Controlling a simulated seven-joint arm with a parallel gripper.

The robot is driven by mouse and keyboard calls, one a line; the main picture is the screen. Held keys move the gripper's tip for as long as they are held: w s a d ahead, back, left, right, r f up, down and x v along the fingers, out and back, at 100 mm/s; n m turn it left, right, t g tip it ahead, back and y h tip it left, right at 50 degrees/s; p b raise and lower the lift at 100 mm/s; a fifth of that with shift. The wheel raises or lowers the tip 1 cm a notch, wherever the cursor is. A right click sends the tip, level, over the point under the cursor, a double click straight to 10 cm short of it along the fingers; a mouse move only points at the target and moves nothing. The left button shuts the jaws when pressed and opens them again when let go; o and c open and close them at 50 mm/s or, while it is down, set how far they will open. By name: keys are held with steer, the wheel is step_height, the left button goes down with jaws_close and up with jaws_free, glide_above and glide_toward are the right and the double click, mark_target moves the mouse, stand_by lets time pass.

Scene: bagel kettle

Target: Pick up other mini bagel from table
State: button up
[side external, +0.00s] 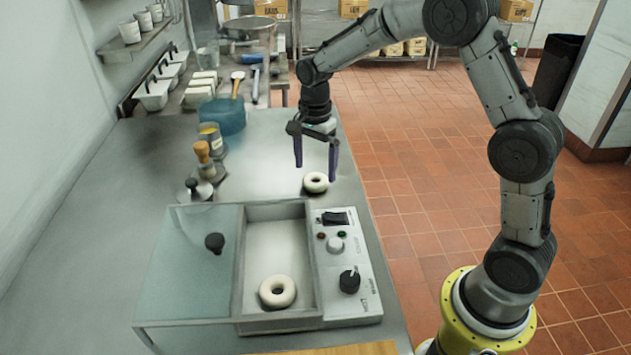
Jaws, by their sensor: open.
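A pale mini bagel (316,182) lies flat on the grey metal table (270,145), close to its right edge. A second pale mini bagel (277,291) lies in the open rectangular basin of the kettle (243,255), towards the near end. My gripper (315,170) is open and points down, with its two dark fingers spread apart. It holds nothing. The fingertips are at or just above the table bagel in the picture; their exact height and whether they touch it cannot be told from this one view.
The kettle's control panel (345,268) has knobs and a switch on the right. A glass lid (195,260) with a dark knob lies to the left. A wooden-handled tool (203,155), a metal can (211,137) and a blue container (224,115) stand behind on the left.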

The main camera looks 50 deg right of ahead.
mark_target(316, 174)
steer(key=shift+f, duration=1.5)
steer(key=shift+c, duration=0.3)
steer(key=c, duration=1)
steer(key=shift+r, duration=0.1)
steer(key=shift+c, duration=0.2)
